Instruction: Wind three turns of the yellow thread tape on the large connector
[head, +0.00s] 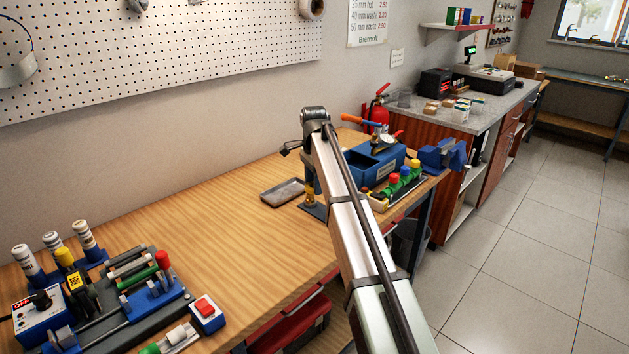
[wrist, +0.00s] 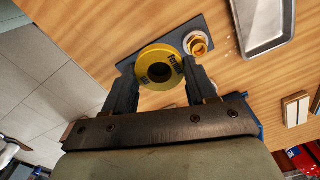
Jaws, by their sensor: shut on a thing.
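My gripper (wrist: 160,74) is shut on the yellow tape roll (wrist: 161,52), with one finger on each side of it. The roll faces the wrist camera, its dark centre hole and some dark lettering showing. A brass-coloured connector (wrist: 197,43) with a pale ring around it stands on a dark plate (wrist: 207,24), just right of the roll in the wrist view. I cannot tell whether roll and connector touch, or whether any tape is on the connector. In the head view the brass piece (head: 310,197) shows beside my arm, which hides part of it; the roll is not clearly visible there.
A grey metal tray (head: 283,190) lies left of the plate. A blue box (head: 374,166), coloured-handled parts (head: 400,182) and a blue vise (head: 441,156) stand to the right. Tools and fittings (head: 115,290) crowd the bench's near left. The bench between is clear.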

